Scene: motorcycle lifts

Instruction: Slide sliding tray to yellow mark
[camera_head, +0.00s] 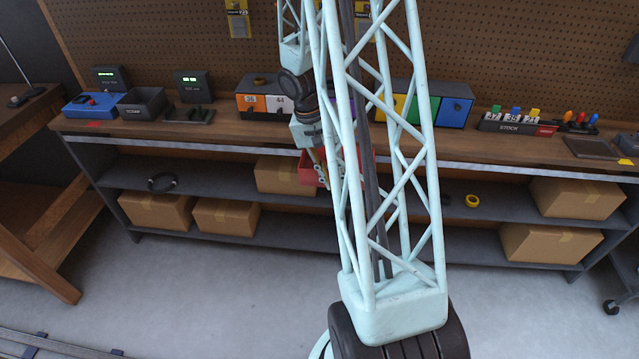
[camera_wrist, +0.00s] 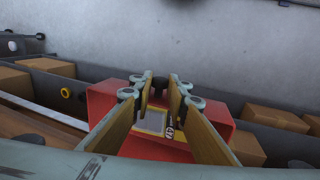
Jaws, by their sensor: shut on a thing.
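The red sliding tray (camera_head: 309,169) sits at the front edge of the bench, left of centre, partly hidden by my arm. In the wrist view the red tray (camera_wrist: 107,100) lies beneath my gripper (camera_wrist: 160,86), with a grey panel and a small label on it. The two fingers are close around a black knob (camera_wrist: 160,81) at their tips; the exact contact is hard to see. The yellow mark (camera_head: 626,162) is on the bench front edge at the far right, well away from the tray.
A pale rail (camera_head: 200,141) runs along the bench front. Colored bins (camera_head: 455,112), a block rack (camera_head: 510,126) and a dark pad (camera_head: 590,148) stand on the bench. Cardboard boxes (camera_head: 575,198) fill shelves below.

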